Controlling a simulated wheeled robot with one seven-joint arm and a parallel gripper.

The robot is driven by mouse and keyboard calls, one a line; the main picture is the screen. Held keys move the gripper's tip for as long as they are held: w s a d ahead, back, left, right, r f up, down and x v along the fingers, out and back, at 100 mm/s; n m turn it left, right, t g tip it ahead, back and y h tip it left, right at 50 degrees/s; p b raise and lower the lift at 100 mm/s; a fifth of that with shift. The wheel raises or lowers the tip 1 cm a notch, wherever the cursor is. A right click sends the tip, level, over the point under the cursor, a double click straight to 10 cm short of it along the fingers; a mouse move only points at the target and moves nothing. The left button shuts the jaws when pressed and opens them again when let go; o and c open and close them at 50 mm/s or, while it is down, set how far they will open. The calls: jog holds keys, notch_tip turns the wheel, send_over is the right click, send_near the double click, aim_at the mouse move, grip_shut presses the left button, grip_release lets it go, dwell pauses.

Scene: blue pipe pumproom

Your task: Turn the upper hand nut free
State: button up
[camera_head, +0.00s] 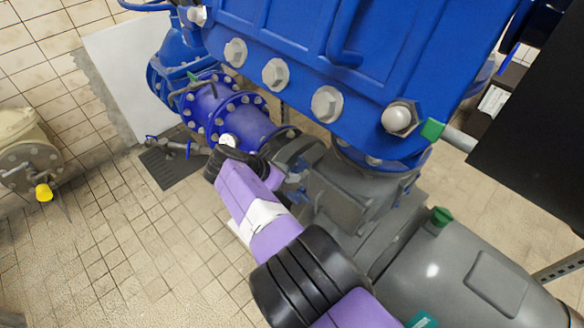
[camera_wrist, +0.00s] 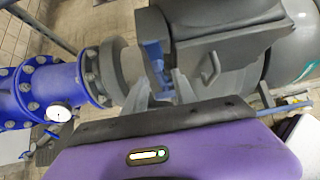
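Small blue parts (camera_head: 297,178) show on the grey pump casing beside the end of my arm; the upper hand nut may be among them, but I cannot tell for sure. In the wrist view, a blue upright part (camera_wrist: 153,56) stands against the grey casing. My gripper (camera_wrist: 162,82) shows as two grey fingers apart, past the black edge of the purple hand. The blue part lies beyond and between the fingers. I see no clear grip on it, and cannot tell whether they touch. In the head view, my purple hand mostly hides the fingers.
A large blue housing (camera_head: 310,60) with big bolts hangs over the work area. Blue flanged pipe (camera_head: 230,115) with a white gauge (camera_wrist: 59,112) runs to the left. A grey motor body (camera_head: 460,275) with a green cap (camera_head: 441,216) lies right. Tiled floor (camera_head: 130,250) at left is open.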

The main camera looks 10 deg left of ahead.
jog(key=shift+p+v, duration=1.4)
jog(key=shift+v, duration=0.9)
